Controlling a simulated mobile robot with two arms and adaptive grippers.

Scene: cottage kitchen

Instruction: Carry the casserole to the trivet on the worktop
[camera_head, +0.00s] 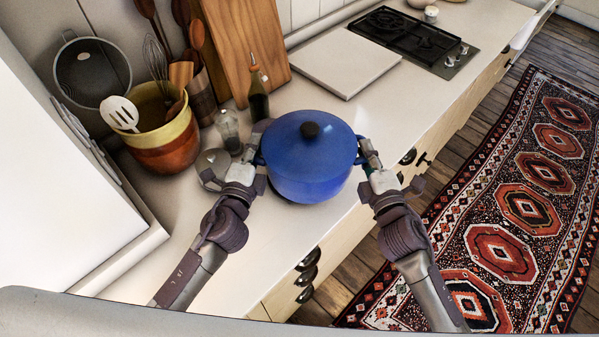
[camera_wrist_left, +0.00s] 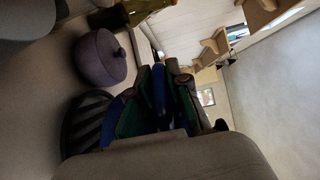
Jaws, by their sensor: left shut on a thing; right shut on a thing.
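The blue casserole (camera_head: 315,175), with its lid and dark knob, is upright at the worktop's front part. My left gripper (camera_head: 256,156) is shut on its left handle and my right gripper (camera_head: 369,160) is shut on its right handle. In the left wrist view the green-padded fingers close around a blue part of the casserole (camera_wrist_left: 158,88). A dark, slatted round thing, which looks like the trivet (camera_wrist_left: 84,122), shows in that view beside the fingers. In the head view the casserole hides it. I cannot tell whether the casserole touches it.
A grey lidded pot (camera_head: 212,166) stands close to my left gripper. A glass shaker (camera_head: 228,130), dark bottle (camera_head: 258,98) and utensil crock (camera_head: 160,140) stand behind. A white board (camera_head: 346,62) and hob (camera_head: 413,40) are further along. The worktop's front edge is near my right gripper.

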